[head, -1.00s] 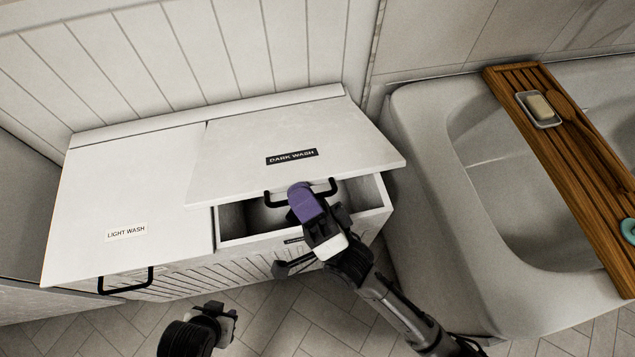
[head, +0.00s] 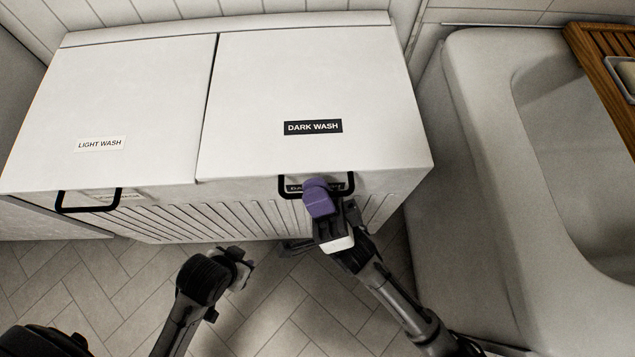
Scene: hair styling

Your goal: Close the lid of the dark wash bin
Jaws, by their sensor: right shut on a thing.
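The dark wash lid (head: 310,85) is white with a black "DARK WASH" label and lies flat, level with the lid beside it. No opening shows under its front edge. Its black handle (head: 284,187) hangs at the front edge of the bin. My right gripper (head: 320,195), with purple finger covering, is at this handle and shut on it; the fingers hide part of the handle. My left gripper (head: 237,265) is low over the floor in front of the bin, away from the lids; its fingers are too unclear to tell their state.
The light wash lid (head: 115,95) on the left is shut, with its own black handle (head: 62,203). A white bathtub (head: 470,130) stands close on the right with a wooden rack (head: 610,75) across it. Tiled floor (head: 285,310) is free in front.

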